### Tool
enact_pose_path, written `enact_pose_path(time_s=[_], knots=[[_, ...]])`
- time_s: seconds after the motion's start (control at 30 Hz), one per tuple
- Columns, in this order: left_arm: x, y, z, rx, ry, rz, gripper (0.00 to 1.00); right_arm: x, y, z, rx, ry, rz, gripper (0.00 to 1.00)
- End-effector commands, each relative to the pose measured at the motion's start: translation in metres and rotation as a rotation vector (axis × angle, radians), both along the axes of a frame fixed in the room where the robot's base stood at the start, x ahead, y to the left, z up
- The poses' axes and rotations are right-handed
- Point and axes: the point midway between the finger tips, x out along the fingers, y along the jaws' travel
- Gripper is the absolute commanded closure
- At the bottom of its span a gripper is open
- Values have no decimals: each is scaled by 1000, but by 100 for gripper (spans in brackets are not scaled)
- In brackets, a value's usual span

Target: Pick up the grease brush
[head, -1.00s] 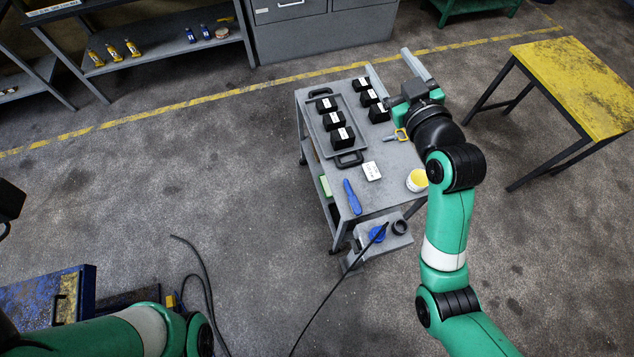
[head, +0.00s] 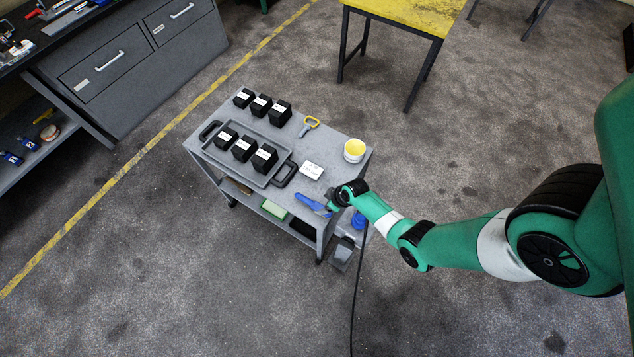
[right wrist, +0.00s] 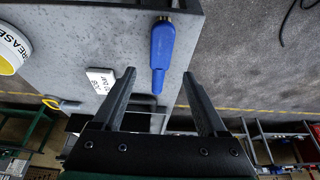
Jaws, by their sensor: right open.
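The grease brush, by its look, is the blue-handled tool (head: 309,203) lying flat near the front edge of the grey trolley top. In the right wrist view the blue handle (right wrist: 161,45) shows at the top centre, with a brass-coloured band at its far end; its bristles cannot be made out. My right gripper (head: 331,207) is beside the brush in the head view. In the right wrist view the right gripper (right wrist: 159,73) is open and empty, with the handle's near end between the fingers in the picture. I cannot tell the height gap. My left gripper is out of view.
The trolley top (head: 340,185) also holds a white tub with yellow contents (head: 354,150), a white labelled block (head: 312,170), a yellow-handled tool (head: 309,125) and a tray (head: 222,160) with black blocks. More black blocks stand behind. A dark cable hangs beside the trolley.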

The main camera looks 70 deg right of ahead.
Motion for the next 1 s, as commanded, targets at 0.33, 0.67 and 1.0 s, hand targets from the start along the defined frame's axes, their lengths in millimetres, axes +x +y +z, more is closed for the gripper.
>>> enact_pose_path(time_s=[0.33,0.67,1.0], knots=[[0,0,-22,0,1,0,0,15,-3,-35,-2,-2,1,25],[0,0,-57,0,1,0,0,35,-8,-76,-1,-2,1,25],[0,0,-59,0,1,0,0,39,-8,-80,-2,-3,1,27]])
